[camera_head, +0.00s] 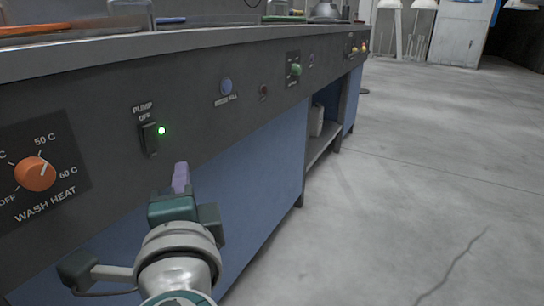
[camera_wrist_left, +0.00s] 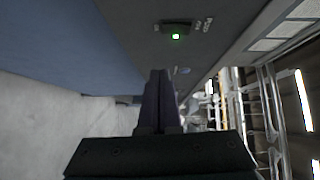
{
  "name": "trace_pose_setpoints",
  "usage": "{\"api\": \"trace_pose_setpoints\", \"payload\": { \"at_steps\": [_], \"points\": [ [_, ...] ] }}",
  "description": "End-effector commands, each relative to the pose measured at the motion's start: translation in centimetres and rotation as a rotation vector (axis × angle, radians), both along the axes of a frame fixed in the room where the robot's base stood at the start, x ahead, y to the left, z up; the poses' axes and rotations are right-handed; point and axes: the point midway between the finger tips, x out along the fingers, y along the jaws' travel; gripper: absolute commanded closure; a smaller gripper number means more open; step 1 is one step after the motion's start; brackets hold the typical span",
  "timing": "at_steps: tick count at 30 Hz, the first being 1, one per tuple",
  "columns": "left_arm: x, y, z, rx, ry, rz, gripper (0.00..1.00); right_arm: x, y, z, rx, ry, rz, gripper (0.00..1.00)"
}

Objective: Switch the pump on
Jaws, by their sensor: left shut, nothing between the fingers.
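The pump switch (camera_head: 149,138) is a black rocker on the dark front panel, under the label "PUMP OFF". A small green light (camera_head: 162,131) glows just right of it. In the left wrist view the switch (camera_wrist_left: 176,25) shows at the top, with the lit green light (camera_wrist_left: 176,37) beside it. My left gripper (camera_head: 181,178) is shut and empty, its purple fingers together. In the head view it appears below and slightly right of the switch, apart from it in the picture. The right gripper is not in view.
An orange wash heat knob (camera_head: 36,174) sits left of the switch. A blue button (camera_head: 226,86) and a green knob (camera_head: 296,69) lie further right along the panel. The counter edge (camera_head: 200,40) runs above. Open grey floor (camera_head: 420,190) lies to the right.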

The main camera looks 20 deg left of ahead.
Motion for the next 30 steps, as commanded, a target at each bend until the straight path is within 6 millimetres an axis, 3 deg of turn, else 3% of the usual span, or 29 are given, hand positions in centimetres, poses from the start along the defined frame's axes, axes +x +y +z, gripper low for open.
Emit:
{"api": "trace_pose_setpoints", "payload": {
  "at_steps": [6,12,30],
  "points": [
    [-3.6,-3.0,-0.3,0.000,0.003,0.001,1.00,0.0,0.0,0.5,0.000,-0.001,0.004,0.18],
    [-5.7,-4.8,-0.5,0.001,0.001,0.001,1.00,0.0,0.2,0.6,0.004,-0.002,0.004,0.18],
    [-6.4,-5.3,-0.5,0.000,-0.001,0.002,1.00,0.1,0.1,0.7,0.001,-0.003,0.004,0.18]
  ]
}}
